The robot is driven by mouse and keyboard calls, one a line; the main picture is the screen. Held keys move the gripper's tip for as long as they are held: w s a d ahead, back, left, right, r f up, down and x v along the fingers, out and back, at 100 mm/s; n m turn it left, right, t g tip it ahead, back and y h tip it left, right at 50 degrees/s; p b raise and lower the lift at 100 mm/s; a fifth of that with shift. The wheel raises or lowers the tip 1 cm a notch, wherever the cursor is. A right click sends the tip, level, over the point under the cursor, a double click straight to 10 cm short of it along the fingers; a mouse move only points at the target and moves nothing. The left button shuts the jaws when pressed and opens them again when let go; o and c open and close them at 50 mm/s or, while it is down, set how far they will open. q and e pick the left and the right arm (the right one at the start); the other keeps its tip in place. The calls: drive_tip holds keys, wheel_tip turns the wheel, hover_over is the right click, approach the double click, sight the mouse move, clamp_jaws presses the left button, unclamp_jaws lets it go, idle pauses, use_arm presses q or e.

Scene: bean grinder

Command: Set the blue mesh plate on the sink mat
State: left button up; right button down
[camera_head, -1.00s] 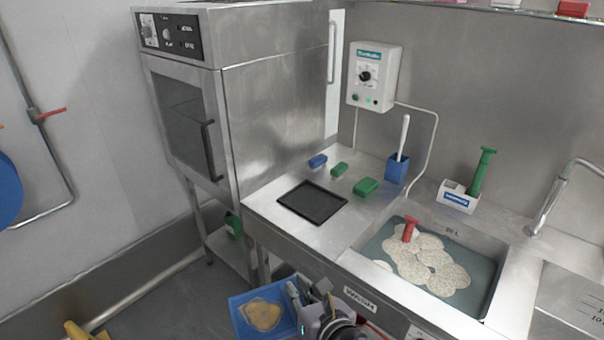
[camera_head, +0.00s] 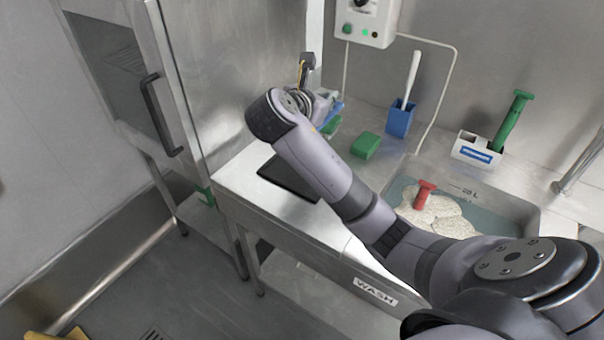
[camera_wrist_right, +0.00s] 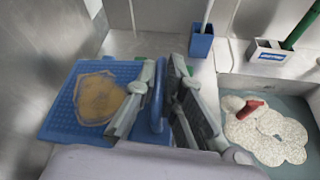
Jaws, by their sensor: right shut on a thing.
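The blue mesh plate (camera_wrist_right: 65,128) fills the left of the right wrist view, with a tan patch on its surface. My right gripper (camera_wrist_right: 160,88) is shut on the plate's upright blue handle (camera_wrist_right: 157,98). In the head view my right arm reaches over the counter, and its gripper end (camera_head: 306,85) is partly hidden by the arm. A flat black mat (camera_head: 280,180) lies on the counter left of the sink, partly covered by the arm. Whether the plate touches anything beneath it cannot be told. My left gripper is out of view.
The sink (camera_head: 525,222) holds white foam-like discs and a red-handled tool (camera_head: 424,193). A green block (camera_head: 366,146), a blue brush holder (camera_head: 400,118) and a white caddy (camera_head: 474,150) with a green handle stand behind. A steel cabinet (camera_head: 225,90) rises at the left.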

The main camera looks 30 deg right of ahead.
drive_tip(key=shift+w, duration=0.2)
drive_tip(key=shift+s+f+m, duration=0.1)
drive_tip(key=shift+m, duration=0.2)
wheel_tip(320, 180, down, 20)
drive_tip(key=shift+r+b, duration=0.15)
drive_tip(key=shift+b, duration=0.6)
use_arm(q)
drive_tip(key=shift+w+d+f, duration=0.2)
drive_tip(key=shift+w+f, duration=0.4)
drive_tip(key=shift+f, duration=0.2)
use_arm(e)
drive_tip(key=c, duration=1.7)
unclamp_jaws()
drive_tip(key=shift+s, duration=0.1)
drive_tip(key=v, duration=1.2)
